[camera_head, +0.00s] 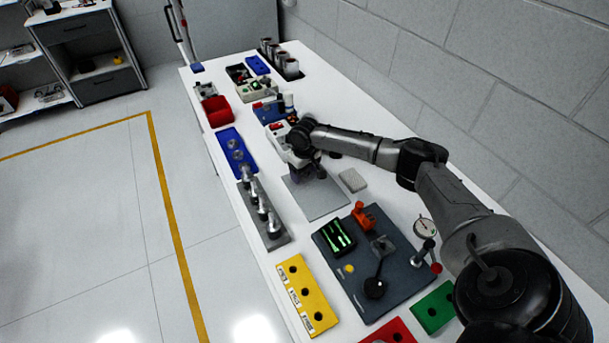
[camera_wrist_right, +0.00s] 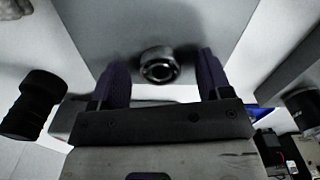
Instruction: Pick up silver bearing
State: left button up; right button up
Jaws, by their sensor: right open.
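The silver bearing (camera_wrist_right: 159,66) is a small ring with a dark bore, seen in the right wrist view on a grey plate (camera_wrist_right: 120,25). My right gripper (camera_wrist_right: 163,72) is open, its two purple-grey fingers on either side of the bearing with visible gaps. In the head view the right gripper (camera_head: 307,174) points down at the far end of the grey plate (camera_head: 320,202). The bearing cannot be made out there behind the gripper. My left gripper is not in view.
A small pale block (camera_head: 353,181) lies right of the plate. A blue tray (camera_head: 227,138) and a grey rack with metal shafts (camera_head: 276,237) stand to its left. A dark fixture board (camera_head: 400,278) and a yellow holed block (camera_head: 302,282) are nearer. Bins stand farther back.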

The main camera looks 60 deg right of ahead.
jog(key=c, duration=1)
jog(key=shift+r, duration=0.1)
